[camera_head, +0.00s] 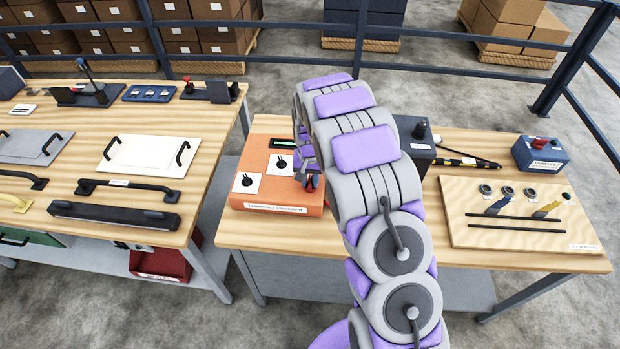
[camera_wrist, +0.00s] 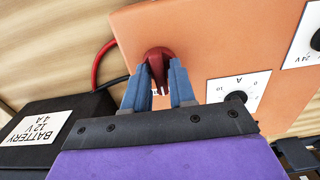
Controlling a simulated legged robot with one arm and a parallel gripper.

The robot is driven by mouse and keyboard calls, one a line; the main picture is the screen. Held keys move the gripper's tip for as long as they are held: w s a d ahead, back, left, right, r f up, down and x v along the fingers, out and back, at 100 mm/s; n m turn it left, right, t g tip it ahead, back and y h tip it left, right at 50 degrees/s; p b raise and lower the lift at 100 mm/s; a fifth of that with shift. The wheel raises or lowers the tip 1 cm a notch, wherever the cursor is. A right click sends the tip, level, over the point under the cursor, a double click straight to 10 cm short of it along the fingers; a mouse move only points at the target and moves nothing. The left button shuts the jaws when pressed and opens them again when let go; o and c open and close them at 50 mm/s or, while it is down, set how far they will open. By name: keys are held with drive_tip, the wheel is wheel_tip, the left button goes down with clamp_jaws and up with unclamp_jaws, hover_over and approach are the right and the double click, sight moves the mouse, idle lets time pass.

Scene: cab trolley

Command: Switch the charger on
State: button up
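The charger is an orange box (camera_head: 256,158) on the middle table, with a dark display, white dial plates with black knobs and a label on its front edge. Its orange face (camera_wrist: 205,40) fills much of the wrist view. A red knob (camera_wrist: 158,53) with a white pointer mark sits on it. My gripper (camera_wrist: 161,72) has its blue fingers on both sides of the red knob, seemingly touching it. In the head view my gripper (camera_head: 307,180) is at the charger's right part, mostly hidden by my arm.
A black battery box marked 12 V 4 A (camera_wrist: 58,130) lies beside the charger, with red and black leads. The left table (camera_head: 70,110) holds panels and handles.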

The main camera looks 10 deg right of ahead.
sight(310, 181)
drive_tip(key=shift+o, duration=1.2)
drive_tip(key=shift+r, duration=0.15)
wheel_tip(310, 181, up, 17)
drive_tip(key=p, duration=0.1)
drive_tip(key=shift+a, duration=0.1)
